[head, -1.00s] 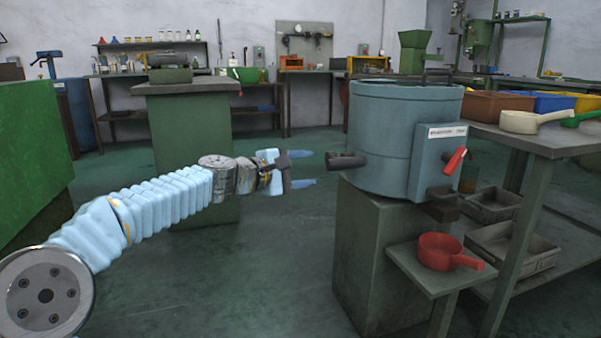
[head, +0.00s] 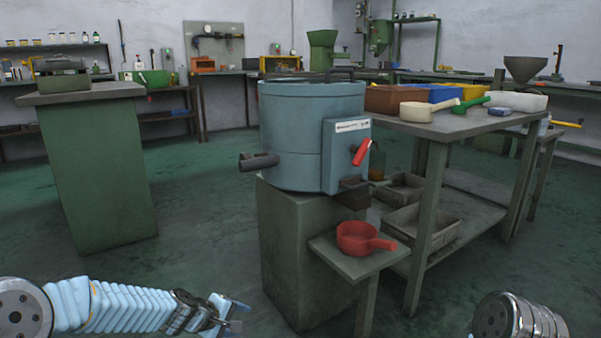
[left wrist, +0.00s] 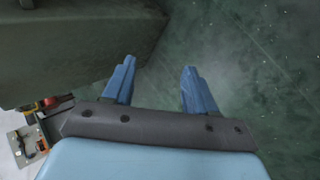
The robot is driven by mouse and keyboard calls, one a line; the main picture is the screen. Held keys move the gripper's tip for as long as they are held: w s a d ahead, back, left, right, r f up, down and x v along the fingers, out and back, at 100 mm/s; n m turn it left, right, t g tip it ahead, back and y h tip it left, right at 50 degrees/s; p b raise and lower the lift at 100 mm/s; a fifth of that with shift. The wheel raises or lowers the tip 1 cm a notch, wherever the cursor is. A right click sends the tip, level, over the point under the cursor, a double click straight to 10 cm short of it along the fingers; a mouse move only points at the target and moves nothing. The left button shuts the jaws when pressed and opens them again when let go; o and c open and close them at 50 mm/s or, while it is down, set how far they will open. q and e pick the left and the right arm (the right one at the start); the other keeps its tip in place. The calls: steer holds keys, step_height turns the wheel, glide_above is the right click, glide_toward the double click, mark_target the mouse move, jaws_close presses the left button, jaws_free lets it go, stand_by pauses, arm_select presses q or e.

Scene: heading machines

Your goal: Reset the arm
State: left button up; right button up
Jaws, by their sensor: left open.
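My left arm lies low across the bottom left of the head view, with its bellows sleeve in light blue. My left gripper (head: 236,315) is at the end of it, near the bottom edge, over the floor. In the left wrist view its two blue fingers (left wrist: 160,88) stand apart with nothing between them, and green floor shows beyond. Part of my right arm (head: 515,318) shows at the bottom right of the head view. Its gripper is out of sight.
A blue-grey drum machine (head: 300,135) with a red lever (head: 362,152) stands on a green pedestal (head: 300,250). A red scoop (head: 358,238) rests on a small shelf (head: 350,266). A table (head: 450,127) with bins is at right, a green cabinet (head: 95,170) at left. Floor between is clear.

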arm_select(q)
steer(key=s+d+f+m+g, duration=0.2)
steer(key=s+f+m, duration=0.1)
steer(key=s+f, duration=0.55)
steer(key=s+d+f+m+g+y, duration=0.1)
steer(key=s+f+m+g, duration=0.15)
steer(key=s+f, duration=0.6)
steer(key=s+d+f+m+g, duration=0.25)
steer(key=s+f, duration=0.35)
steer(key=s, duration=0.4)
step_height(320, 180, up, 17)
steer(key=s+m+p, duration=0.1)
steer(key=s+p, duration=0.1)
steer(key=p, duration=1.5)
steer(key=shift+s+t+p, duration=0.3)
steer(key=shift+s+p, duration=0.05)
steer(key=shift+s, duration=0.05)
steer(key=shift+c, duration=0.3)
